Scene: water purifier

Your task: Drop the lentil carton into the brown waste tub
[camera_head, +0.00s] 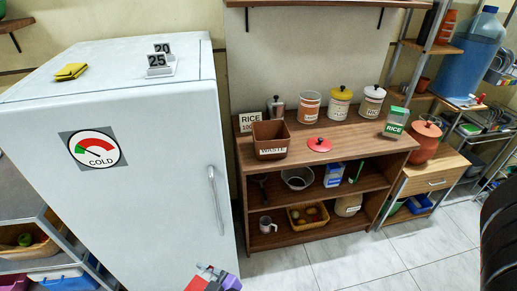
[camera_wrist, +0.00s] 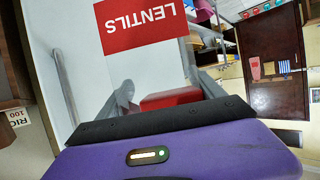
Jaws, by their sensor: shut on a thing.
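The lentil carton (camera_wrist: 145,25) is white with a red label reading LENTILS, upside down in the wrist view. My gripper (camera_wrist: 126,72) is shut on it, with a finger on either side. In the head view, my purple gripper (camera_head: 223,280) and a red and white part of the carton (camera_head: 197,283) show at the bottom edge, in front of the fridge; the rest is cut off. The brown waste tub (camera_head: 270,152), labelled WASTE, stands upright on the wooden shelf unit's top, farther back and up from my gripper. Its floor is hidden.
A white fridge (camera_head: 110,180) stands left of the wooden shelf unit (camera_head: 370,158). A RICE 100 card (camera_head: 248,121), a grinder (camera_head: 276,107), a red lid (camera_head: 320,144) and several canisters surround the tub. Open tiled floor (camera_head: 350,255) lies in front.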

